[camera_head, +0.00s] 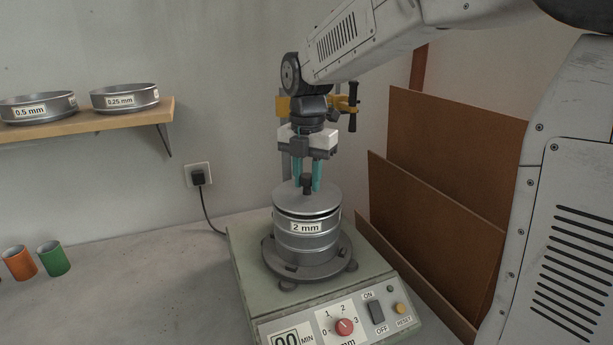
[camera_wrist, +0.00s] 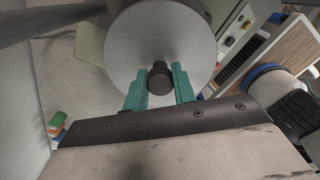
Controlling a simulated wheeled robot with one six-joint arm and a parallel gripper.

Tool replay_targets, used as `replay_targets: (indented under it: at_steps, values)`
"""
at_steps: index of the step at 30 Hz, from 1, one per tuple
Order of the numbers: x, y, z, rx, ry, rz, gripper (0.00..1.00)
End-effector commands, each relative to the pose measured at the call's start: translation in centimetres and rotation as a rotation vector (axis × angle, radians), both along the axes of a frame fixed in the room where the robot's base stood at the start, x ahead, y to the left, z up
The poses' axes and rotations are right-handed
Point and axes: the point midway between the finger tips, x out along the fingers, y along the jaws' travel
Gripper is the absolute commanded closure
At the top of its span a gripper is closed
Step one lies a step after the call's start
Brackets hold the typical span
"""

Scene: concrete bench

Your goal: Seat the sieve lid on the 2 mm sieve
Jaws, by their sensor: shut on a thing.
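The sieve lid (camera_head: 318,203) is a grey metal disc with a black knob (camera_head: 307,184) on top. My gripper (camera_head: 307,187) points down with its teal fingers around the knob, shut on it. In the wrist view the lid (camera_wrist: 150,32) fills the top middle, with the knob (camera_wrist: 160,76) between the fingertips (camera_wrist: 160,84). The 2 mm sieve (camera_head: 307,243) stands directly beneath the lid on the shaker's round plate (camera_head: 322,268). The lid looks level and lies at the sieve's top; a dark line shows under its rim. I cannot tell whether it is fully down.
The shaker (camera_head: 247,275) has a front panel with a red dial and switches. A shelf (camera_head: 90,119) at left holds the 0.5 mm sieve (camera_head: 38,108) and 0.25 mm sieve (camera_head: 125,98). Orange (camera_head: 19,262) and green (camera_head: 53,258) cups stand on the bench. Brown boards (camera_head: 435,210) lean at right.

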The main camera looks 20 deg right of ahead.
Motion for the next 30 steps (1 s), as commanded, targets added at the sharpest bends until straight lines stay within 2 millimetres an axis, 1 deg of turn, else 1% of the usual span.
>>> replay_targets:
  at_steps: [18, 26, 27, 29, 30]
  values:
    - [0.00, -0.01, -0.92, 0.000, 0.000, 0.000, 1.00]
    - [0.01, -0.01, -0.98, 0.000, 0.000, 0.000, 1.00]
    - [0.01, -0.01, -0.98, 0.000, 0.000, 0.000, 0.71]
    - [0.01, -0.01, -0.98, 0.000, 0.000, 0.000, 0.54]
    - [0.01, -0.01, -0.98, 0.000, 0.000, 0.000, 0.48]
